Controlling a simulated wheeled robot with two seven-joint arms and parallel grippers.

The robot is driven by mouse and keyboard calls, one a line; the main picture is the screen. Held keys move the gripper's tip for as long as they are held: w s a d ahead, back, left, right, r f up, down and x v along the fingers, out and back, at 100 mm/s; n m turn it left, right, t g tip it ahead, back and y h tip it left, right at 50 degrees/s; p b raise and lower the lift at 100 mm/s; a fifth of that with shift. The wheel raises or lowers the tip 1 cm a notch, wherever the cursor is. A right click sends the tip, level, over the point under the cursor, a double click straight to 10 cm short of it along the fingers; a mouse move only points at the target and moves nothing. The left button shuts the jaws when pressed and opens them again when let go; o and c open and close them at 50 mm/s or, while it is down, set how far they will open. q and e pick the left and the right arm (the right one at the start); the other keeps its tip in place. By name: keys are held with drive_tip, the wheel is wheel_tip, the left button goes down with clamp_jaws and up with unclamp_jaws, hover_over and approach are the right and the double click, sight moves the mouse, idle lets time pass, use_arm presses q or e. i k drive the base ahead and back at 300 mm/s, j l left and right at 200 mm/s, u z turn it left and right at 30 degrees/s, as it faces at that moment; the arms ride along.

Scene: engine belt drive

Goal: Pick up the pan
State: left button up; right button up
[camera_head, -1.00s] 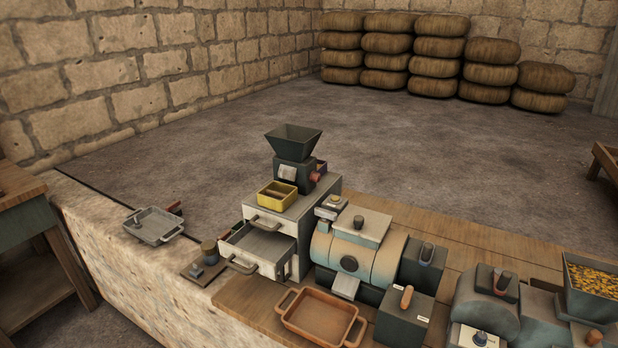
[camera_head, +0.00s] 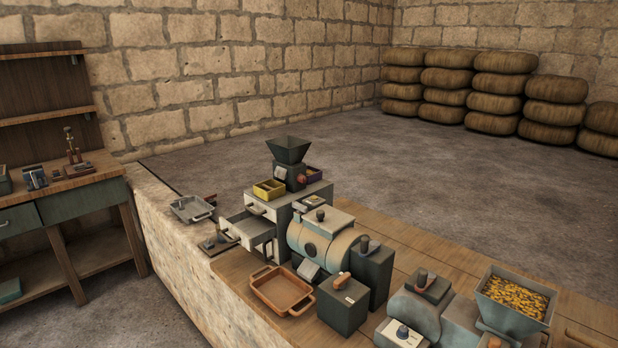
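Two pan-like things show, and I cannot tell from the view which one the task means. A brown rectangular pan (camera_head: 270,297) with side handles sits empty at the counter's front edge, below the drum machine. A shallow grey metal pan (camera_head: 190,209) with handles lies on the stone ledge at the left, with a small item beside it. Neither of my grippers is in view.
A grey cabinet with an open drawer (camera_head: 248,233) stands between the pans, topped by a yellow box (camera_head: 268,189) and a hopper grinder (camera_head: 289,165). A drum machine (camera_head: 320,238) and dark boxes (camera_head: 343,304) stand right of the brown pan. A workbench (camera_head: 80,183) is at left.

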sight(308, 174)
drive_tip(key=i+j+z, duration=0.1)
drive_tip(key=z, duration=0.3)
drive_tip(key=i+j+z, duration=0.1)
drive_tip(key=z, duration=0.35)
drive_tip(key=j+z, duration=0.4)
drive_tip(key=i+j+z, duration=0.1)
drive_tip(key=z, duration=0.35)
